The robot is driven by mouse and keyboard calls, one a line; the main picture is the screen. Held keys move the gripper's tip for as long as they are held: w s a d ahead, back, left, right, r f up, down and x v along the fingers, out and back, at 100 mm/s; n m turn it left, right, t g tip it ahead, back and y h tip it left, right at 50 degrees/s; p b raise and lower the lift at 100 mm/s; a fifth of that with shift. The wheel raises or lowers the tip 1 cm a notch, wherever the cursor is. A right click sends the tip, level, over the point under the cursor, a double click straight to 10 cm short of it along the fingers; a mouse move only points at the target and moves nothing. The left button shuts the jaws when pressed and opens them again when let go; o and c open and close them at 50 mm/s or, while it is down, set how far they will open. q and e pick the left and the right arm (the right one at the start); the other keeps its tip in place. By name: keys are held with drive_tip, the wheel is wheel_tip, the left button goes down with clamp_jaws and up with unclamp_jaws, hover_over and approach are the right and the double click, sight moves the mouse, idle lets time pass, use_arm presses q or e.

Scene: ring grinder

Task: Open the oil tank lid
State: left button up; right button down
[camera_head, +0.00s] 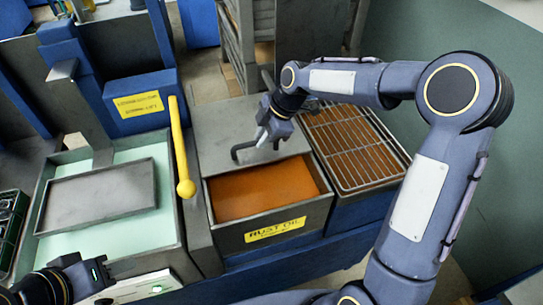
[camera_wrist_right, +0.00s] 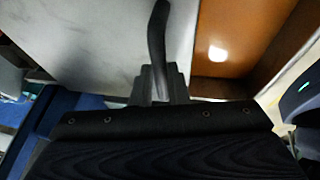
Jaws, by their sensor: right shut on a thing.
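The oil tank (camera_head: 320,205) is a grey metal box with orange-brown oil and a yellow "RUST OIL" label on its front. Its grey lid (camera_head: 225,125) lies flat over the back part, and the front part of the tank is uncovered. A dark bar handle (camera_head: 239,150) stands on the lid's front part. My right gripper (camera_head: 262,137) is shut on this handle from above. In the right wrist view the fingers (camera_wrist_right: 160,85) close around the dark handle (camera_wrist_right: 159,35). My left gripper (camera_head: 85,277) is at the bottom left, away from the lid; its fingers are not clear.
A wire rack (camera_head: 350,140) over an orange-brown tray is right of the tank. Left of it stand a yellow ball-ended lever (camera_head: 182,150) and a pale green basin (camera_head: 60,240) with a grey plate (camera_head: 100,197). Grey shelving (camera_head: 235,45) rises behind the lid.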

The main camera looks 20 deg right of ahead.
drive_tip(key=p, duration=0.4)
hover_over(251, 121)
drive_tip(key=c, duration=1.4)
unclamp_jaws()
drive_tip(key=b+v, duration=0.1)
drive_tip(key=v, duration=0.6)
drive_tip(key=shift+r, duration=0.4)
drive_tip(key=shift+d, duration=0.15)
